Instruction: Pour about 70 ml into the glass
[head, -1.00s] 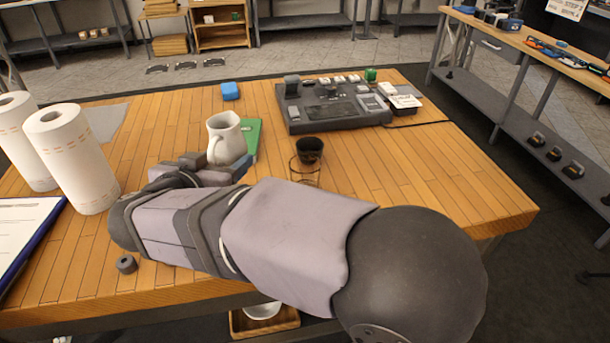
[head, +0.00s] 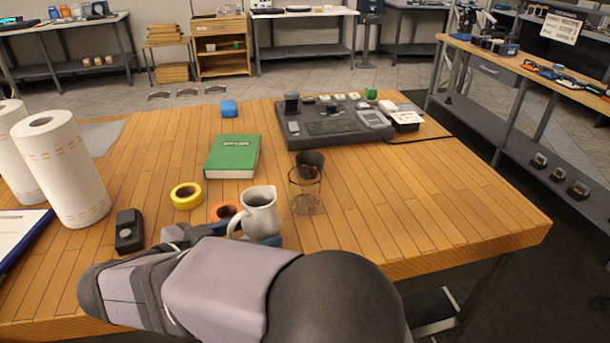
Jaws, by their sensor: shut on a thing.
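A white pitcher (head: 263,214) is held close to the near side of the table, its handle on the left and its spout towards the right. It looks nearly upright, perhaps slightly tilted. My gripper (head: 243,236) is shut on it at the handle side; the fingers are mostly hidden behind my arm and the pitcher. A clear glass (head: 304,200) stands on the table just right of the pitcher, with a gap between them in the picture. No stream shows. The pitcher's contents are hidden, and I cannot make out any liquid in the glass.
A dark cup (head: 311,161) stands right behind the glass. Yellow tape (head: 187,203), orange tape (head: 217,213), a green book (head: 221,168) and a dark device (head: 129,239) lie left. A grey console (head: 330,132) sits behind. The table's right part (head: 440,205) is clear.

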